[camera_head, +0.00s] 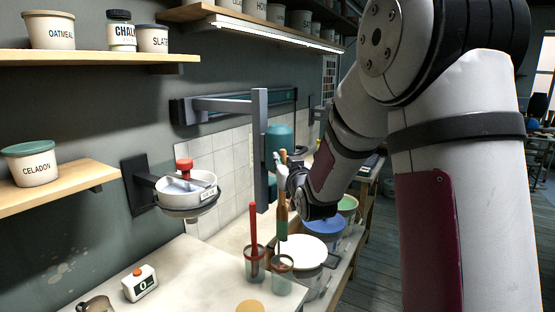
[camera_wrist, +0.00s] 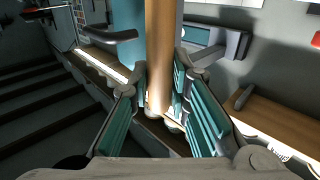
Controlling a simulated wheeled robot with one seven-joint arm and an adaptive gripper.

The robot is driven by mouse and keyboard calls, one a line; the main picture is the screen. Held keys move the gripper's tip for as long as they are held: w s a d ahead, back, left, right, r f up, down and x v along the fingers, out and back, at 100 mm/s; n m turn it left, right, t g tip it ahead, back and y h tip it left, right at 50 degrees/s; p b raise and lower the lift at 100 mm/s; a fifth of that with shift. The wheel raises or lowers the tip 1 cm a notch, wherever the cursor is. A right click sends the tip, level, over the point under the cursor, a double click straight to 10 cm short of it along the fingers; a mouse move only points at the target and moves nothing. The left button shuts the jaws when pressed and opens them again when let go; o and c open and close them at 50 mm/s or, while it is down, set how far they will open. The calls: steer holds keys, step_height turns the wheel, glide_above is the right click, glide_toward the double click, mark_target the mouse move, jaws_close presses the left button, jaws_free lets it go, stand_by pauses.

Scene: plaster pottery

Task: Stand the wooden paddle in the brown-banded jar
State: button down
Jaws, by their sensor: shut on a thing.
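My gripper (camera_head: 281,212) is shut on the wooden paddle (camera_wrist: 160,45). In the wrist view its teal-padded fingers (camera_wrist: 163,108) close on both sides of the pale wooden shaft. In the head view the paddle is roughly upright, and its lower part shows as a narrow piece above the right one of two small translucent jars (camera_head: 282,278). Its tip lies near that jar's rim; I cannot tell whether it is inside. The left jar (camera_head: 255,268) has a reddish-brown rim and holds a red stick (camera_head: 253,225).
A white-lidded bucket (camera_head: 303,248) stands just right of the jars, with a blue-lidded one (camera_head: 325,227) behind. A grey upright post (camera_head: 260,150) rises behind my gripper. A scale with a red-topped item (camera_head: 184,165) is at left. The counter's front left holds a timer (camera_head: 139,284).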

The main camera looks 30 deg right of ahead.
mark_target(283, 208)
steer(key=shift+f+b, duration=3.35)
steer(key=shift+f, duration=3.8)
steer(key=c, duration=1.4)
jaws_free()
step_height(283, 208, up, 10)
steer(key=shift+f, duration=0.1)
